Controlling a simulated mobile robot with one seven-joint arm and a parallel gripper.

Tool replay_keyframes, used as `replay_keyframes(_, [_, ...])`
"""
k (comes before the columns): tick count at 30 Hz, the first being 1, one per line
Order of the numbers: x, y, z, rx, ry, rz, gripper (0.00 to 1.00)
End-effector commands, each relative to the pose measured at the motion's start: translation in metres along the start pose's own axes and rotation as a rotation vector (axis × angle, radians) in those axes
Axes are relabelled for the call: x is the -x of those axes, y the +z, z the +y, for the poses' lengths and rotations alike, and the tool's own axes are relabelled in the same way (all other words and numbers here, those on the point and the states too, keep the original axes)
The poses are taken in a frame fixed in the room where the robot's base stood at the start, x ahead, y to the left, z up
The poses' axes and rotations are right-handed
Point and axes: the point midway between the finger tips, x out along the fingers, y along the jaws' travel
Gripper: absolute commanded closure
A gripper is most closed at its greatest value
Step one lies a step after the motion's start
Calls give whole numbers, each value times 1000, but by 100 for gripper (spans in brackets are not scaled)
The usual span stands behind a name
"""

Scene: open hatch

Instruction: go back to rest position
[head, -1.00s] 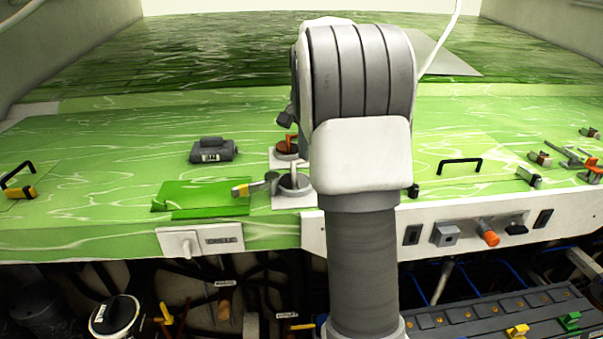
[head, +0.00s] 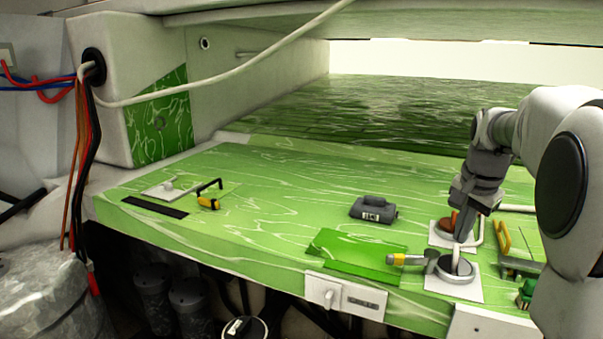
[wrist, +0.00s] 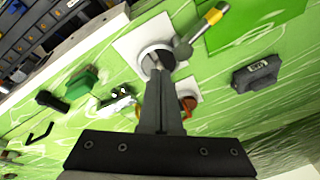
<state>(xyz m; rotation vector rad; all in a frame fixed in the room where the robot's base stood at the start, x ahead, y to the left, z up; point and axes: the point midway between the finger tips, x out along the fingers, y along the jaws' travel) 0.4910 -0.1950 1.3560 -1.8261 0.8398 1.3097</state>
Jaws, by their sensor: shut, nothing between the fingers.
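My gripper (head: 461,236) is at the right of the head view, pointing down over the green panel (head: 270,215). Its fingers are together with nothing held, as the wrist view also shows (wrist: 162,74). The fingertips are at or just above the upright post of a round grey fitting (head: 457,269) on a white plate; I cannot tell if they touch. The fitting has a lever with a yellow end (head: 396,259), which also shows in the wrist view (wrist: 213,16). An orange-brown fitting (head: 446,221) sits just behind, partly hidden by my gripper.
A dark grey box (head: 373,209) and a bright green sheet (head: 352,255) lie left of my gripper. A yellow-and-black handle (head: 209,195) stands farther left. A pale cable (head: 225,77) crosses above the panel. The panel's left middle is mostly clear.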

Motion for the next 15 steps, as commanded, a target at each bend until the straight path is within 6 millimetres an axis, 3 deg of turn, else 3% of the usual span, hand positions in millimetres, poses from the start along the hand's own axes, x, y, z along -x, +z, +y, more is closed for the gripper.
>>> replay_keyframes(1, [9,20,0,53,-16,5,100])
replay_keyframes(6, [30,77,6,229,-57,20,100])
replay_keyframes(15, [46,176,38,542,-123,59,100])
